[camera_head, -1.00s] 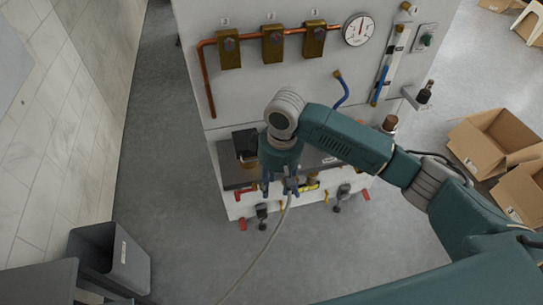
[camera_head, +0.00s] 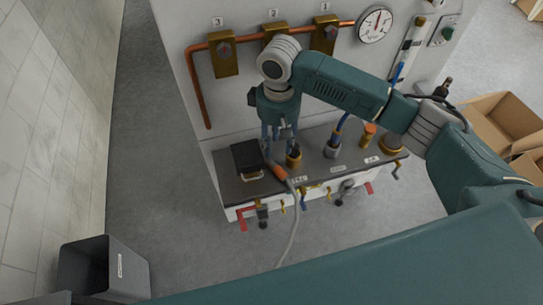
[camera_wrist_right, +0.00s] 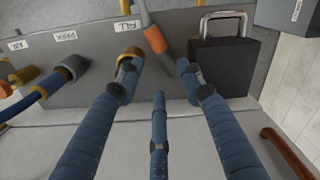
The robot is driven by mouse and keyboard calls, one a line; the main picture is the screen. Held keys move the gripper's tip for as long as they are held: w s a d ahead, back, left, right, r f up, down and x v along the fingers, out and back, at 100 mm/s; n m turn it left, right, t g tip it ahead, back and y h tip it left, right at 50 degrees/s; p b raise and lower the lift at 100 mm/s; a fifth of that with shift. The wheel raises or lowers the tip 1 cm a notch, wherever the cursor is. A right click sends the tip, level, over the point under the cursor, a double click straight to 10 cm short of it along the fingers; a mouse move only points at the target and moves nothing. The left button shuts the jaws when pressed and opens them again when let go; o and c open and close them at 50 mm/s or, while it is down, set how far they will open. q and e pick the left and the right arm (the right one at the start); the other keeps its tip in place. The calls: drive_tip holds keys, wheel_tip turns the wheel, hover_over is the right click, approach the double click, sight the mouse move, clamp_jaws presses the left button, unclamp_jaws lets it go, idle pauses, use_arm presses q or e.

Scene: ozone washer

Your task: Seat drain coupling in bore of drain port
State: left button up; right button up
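The coupling with an orange collar (camera_head: 280,173) on a grey hose (camera_head: 292,230) is at the shelf, just below my right gripper (camera_head: 278,138). It is tilted, and in the right wrist view its orange collar (camera_wrist_right: 155,40) lies beyond the fingertips, between a brass-ringed socket (camera_wrist_right: 130,54) and a black box. My right gripper (camera_wrist_right: 158,78) has its fingers spread, with the coupling's grey end between and beyond them. I cannot tell whether that end sits in a bore. No drain port label is readable. My left gripper is not in view.
The shelf (camera_head: 235,187) carries the black box (camera_head: 247,158), the brass-ringed socket (camera_head: 294,155) by the FILL label, and other sockets labelled PARK and AIR. Valves hang along its front. The panel wall (camera_wrist_right: 110,135) is close behind the fingers. Open boxes (camera_head: 500,125) stand right.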

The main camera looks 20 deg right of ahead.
hover_over(278, 166)
wheel_tip(278, 166, down, 5)
drive_tip(key=shift+w+a+f+p, duration=0.15)
drive_tip(key=shift+p, duration=0.3)
drive_tip(key=f+p, duration=0.1)
drive_tip(key=f, duration=0.3)
drive_tip(key=shift+d+p, duration=0.2)
drive_tip(key=shift+p, duration=0.15)
drive_tip(key=shift+f, duration=0.7)
drive_tip(key=c, duration=0.9)
drive_tip(key=shift+r, duration=0.1)
